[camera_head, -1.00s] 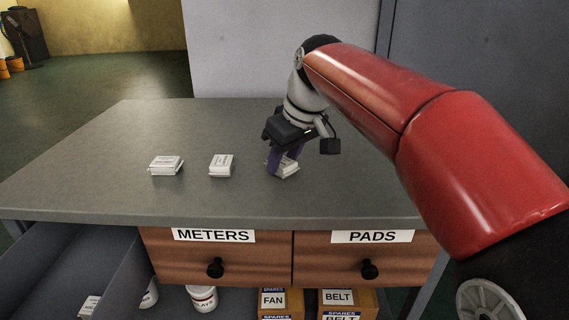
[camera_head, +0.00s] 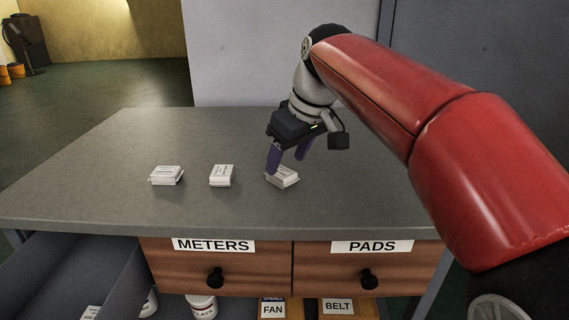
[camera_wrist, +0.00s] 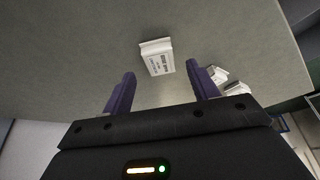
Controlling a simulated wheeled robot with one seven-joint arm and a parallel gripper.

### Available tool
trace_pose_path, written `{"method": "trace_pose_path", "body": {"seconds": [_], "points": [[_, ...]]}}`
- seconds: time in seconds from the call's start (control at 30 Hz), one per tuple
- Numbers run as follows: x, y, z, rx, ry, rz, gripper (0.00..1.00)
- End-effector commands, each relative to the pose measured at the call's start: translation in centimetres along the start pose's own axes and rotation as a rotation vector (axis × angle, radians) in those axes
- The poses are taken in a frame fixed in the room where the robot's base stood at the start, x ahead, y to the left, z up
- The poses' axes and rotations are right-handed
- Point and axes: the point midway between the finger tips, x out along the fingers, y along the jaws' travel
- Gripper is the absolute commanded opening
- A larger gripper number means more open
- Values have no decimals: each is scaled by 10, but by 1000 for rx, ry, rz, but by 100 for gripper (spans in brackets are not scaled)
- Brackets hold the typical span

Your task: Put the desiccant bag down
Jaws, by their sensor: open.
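A white desiccant bag (camera_head: 282,177) with printed text lies on the grey tabletop, right of two similar white bags, (camera_head: 167,175) and (camera_head: 221,175). My gripper (camera_head: 287,163) is just above and behind the right-hand bag, with its purple fingers spread. In the wrist view my gripper (camera_wrist: 160,88) is open, and one white bag (camera_wrist: 157,57) lies beyond the fingertips, between their lines. It is clear of both fingers there. The other two bags (camera_wrist: 228,88) show partly behind the right finger.
The grey table (camera_head: 100,190) has free room at its left, back and right. Below are the METERS drawer (camera_head: 180,262) and the PADS drawer (camera_head: 405,265), both shut. An open grey drawer (camera_head: 70,280) is at lower left. FAN (camera_head: 272,309) and BELT (camera_head: 338,307) boxes stand underneath.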

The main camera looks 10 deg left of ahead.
Motion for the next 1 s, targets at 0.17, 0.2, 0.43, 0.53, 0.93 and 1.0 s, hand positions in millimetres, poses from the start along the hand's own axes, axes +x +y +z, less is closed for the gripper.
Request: {"method": "trace_pose_path", "body": {"seconds": [0.17, 0.2, 0.43, 0.53, 0.93, 1.0], "points": [[-44, 1, -2, 0, 4, 2, 59], [-52, 0, -2, 0, 3, 2, 59], [-82, 0, -1, 0, 1, 0, 59], [-86, 0, 0, 0, 1, 0, 59], [-94, 14, 49, 145, 7, 63, 59], [-94, 21, 86, 246, 13, 108, 59]]}}
